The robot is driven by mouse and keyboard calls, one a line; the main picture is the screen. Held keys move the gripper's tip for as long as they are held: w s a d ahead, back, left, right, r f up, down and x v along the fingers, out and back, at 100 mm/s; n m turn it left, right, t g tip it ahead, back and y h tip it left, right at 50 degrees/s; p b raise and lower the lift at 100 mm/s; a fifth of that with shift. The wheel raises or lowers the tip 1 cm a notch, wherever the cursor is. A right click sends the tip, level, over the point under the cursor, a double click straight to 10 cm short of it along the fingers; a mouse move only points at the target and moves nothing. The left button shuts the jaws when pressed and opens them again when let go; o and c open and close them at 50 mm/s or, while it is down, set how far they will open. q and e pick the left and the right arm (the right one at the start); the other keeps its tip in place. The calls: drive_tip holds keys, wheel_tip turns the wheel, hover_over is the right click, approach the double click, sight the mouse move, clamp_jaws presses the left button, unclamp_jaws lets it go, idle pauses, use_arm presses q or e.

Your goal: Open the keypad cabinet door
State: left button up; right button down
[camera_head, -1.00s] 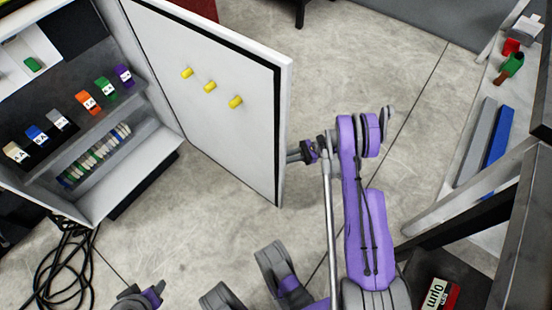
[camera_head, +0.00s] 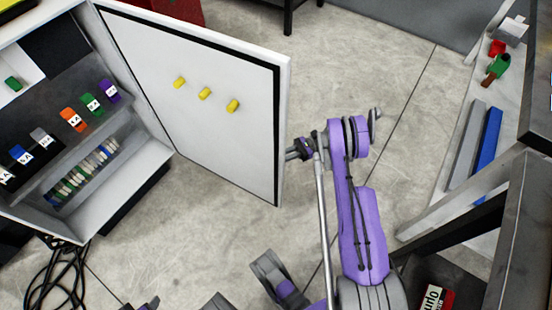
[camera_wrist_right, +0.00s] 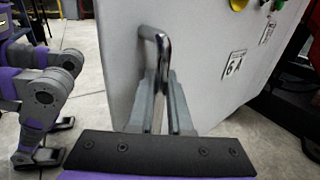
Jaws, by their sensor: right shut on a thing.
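The cabinet door (camera_head: 215,125) stands wide open in the head view, its white inner face with several yellow pegs toward me. The open cabinet (camera_head: 120,175) is on the left, with coloured labelled blocks and a row of small connectors inside. My right gripper (camera_head: 292,150) is at the outer side of the door's free edge. In the right wrist view, my right gripper (camera_wrist_right: 160,105) is shut on the metal bar handle (camera_wrist_right: 161,50) on the door's outer face. My left gripper (camera_head: 145,304) shows only in part at the bottom edge; its fingers are unclear.
Black cables (camera_head: 60,275) lie coiled on the floor below the cabinet. A bench (camera_head: 455,195) with blue and grey bars stands at the right. A labelled box (camera_head: 433,298) is at the bottom right. Floor around the door is clear.

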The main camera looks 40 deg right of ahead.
drive_tip(key=shift+s+d+f, duration=0.1)
drive_tip(key=shift+s, duration=0.15)
drive_tip(key=c, duration=0.8)
unclamp_jaws()
drive_tip(key=shift+d, duration=0.1)
drive_tip(key=shift+c, duration=0.2)
